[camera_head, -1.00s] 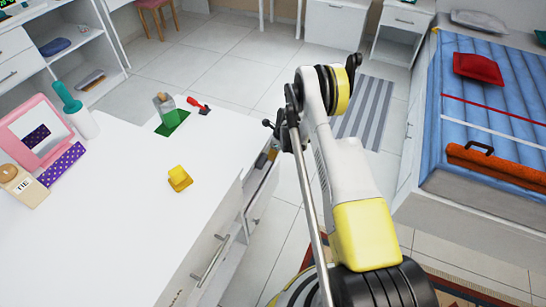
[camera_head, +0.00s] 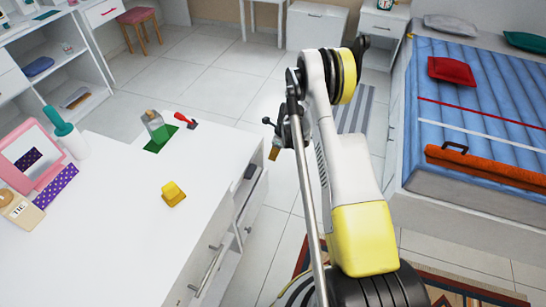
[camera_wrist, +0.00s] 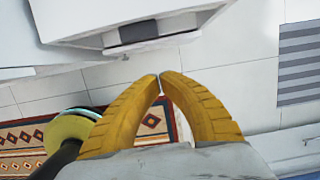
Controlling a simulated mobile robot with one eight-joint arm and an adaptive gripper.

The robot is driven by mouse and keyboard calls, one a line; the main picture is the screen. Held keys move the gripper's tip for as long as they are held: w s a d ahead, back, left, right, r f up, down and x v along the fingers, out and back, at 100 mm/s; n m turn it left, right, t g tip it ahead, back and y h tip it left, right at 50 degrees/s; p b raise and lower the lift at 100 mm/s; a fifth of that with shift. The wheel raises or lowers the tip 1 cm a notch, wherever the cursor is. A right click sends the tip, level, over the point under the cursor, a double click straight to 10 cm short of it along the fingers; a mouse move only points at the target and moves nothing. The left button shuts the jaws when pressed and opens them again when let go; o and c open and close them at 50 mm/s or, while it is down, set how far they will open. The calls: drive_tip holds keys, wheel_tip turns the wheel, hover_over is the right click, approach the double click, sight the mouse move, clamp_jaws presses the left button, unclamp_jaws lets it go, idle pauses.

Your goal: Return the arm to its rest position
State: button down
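My gripper (camera_head: 274,153) hangs at the end of my arm, right of the white dresser, in the head view. In the wrist view its two curved yellow fingers meet at the tips (camera_wrist: 160,77), with nothing between them. An open drawer (camera_head: 256,195) stands out from the dresser's right side, left of my gripper and apart from it. A dark item (camera_head: 249,171) lies in it. The drawer (camera_wrist: 75,22) with the dark item (camera_wrist: 150,31) also shows at the top of the wrist view, beyond the fingertips. My arm is raised and bent.
A bed (camera_head: 480,100) stands right. Patterned rug (camera_head: 440,290) lies below. Tiled floor (camera_head: 210,75) is free behind.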

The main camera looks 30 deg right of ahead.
drive_tip(key=s+a+r+n+t, duration=0.15)
drive_tip(key=a+r+n, duration=0.25)
drive_tip(key=r, duration=0.6)
drive_tip(key=s+a+r+n+h, duration=0.1)
drive_tip(key=s+a+r+n, duration=0.2)
drive_tip(key=r, duration=0.7)
drive_tip(key=s+a+r+n+t, duration=0.1)
drive_tip(key=a+r+n, duration=0.4)
drive_tip(key=r, duration=0.5)
drive_tip(key=s+a+r+n, duration=0.5)
drive_tip(key=s+r+n, duration=0.3)
drive_tip(key=s+r, duration=0.15)
drive_tip(key=s+a+n+t, duration=0.2)
drive_tip(key=s+a+n, duration=0.2)
drive_tip(key=s+n, duration=0.4)
drive_tip(key=s, duration=0.4)
drive_tip(key=shift+s+h, duration=0.3)
drive_tip(key=shift+h, duration=0.1)
drive_tip(key=shift+t, duration=0.25)
